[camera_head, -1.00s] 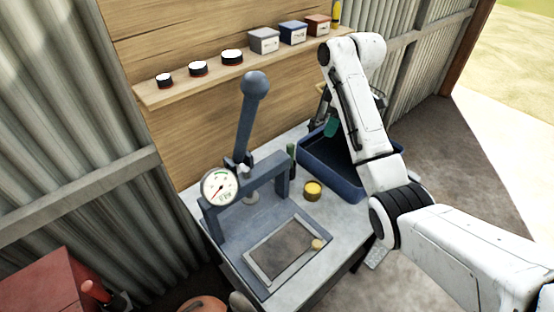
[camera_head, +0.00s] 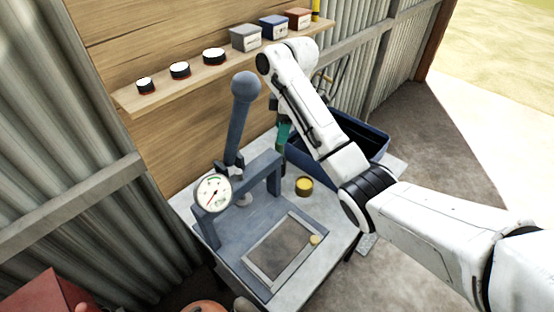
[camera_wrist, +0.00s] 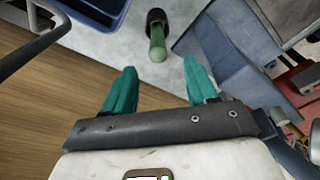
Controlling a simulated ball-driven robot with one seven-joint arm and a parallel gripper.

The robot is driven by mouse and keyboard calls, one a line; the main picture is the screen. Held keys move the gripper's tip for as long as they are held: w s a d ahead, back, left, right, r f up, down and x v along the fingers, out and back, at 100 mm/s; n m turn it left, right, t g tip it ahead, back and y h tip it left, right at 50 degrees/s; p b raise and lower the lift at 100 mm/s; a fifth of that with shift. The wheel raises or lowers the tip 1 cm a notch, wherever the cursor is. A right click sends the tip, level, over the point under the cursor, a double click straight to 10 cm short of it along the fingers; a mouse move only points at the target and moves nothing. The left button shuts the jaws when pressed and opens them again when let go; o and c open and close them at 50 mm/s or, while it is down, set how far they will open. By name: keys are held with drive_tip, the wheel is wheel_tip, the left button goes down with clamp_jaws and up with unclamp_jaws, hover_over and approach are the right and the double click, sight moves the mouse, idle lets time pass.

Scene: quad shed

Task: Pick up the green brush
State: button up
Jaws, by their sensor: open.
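The green brush (camera_wrist: 158,48) shows in the wrist view as a rounded green handle pointing toward the camera, with a dark round part at its far end, on the pale bench top. My gripper (camera_wrist: 158,68) is open, its two teal fingers apart. The brush lies ahead of the fingertips, roughly in line with the gap between them, and nothing is held. In the head view my gripper (camera_head: 283,132) is at the bench's back, between the press and the blue bin, partly behind my arm. The brush is mostly hidden there.
The blue-grey press (camera_head: 262,188) with its lever and gauge stands close on the left. A blue bin (camera_head: 372,138) is on the right. A yellow tin (camera_head: 304,186) sits in front. A wooden shelf (camera_head: 190,84) with tins and boxes runs along the back wall above.

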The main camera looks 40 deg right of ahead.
sight(278, 149)
drive_tip(key=f, duration=0.3)
drive_tip(key=f+p, duration=0.1)
drive_tip(key=f, duration=0.2)
drive_tip(key=w+f+p, duration=0.1)
drive_tip(key=f, duration=0.2)
drive_tip(key=shift+a, duration=0.3)
drive_tip(key=shift+c, duration=0.2)
clamp_jaws()
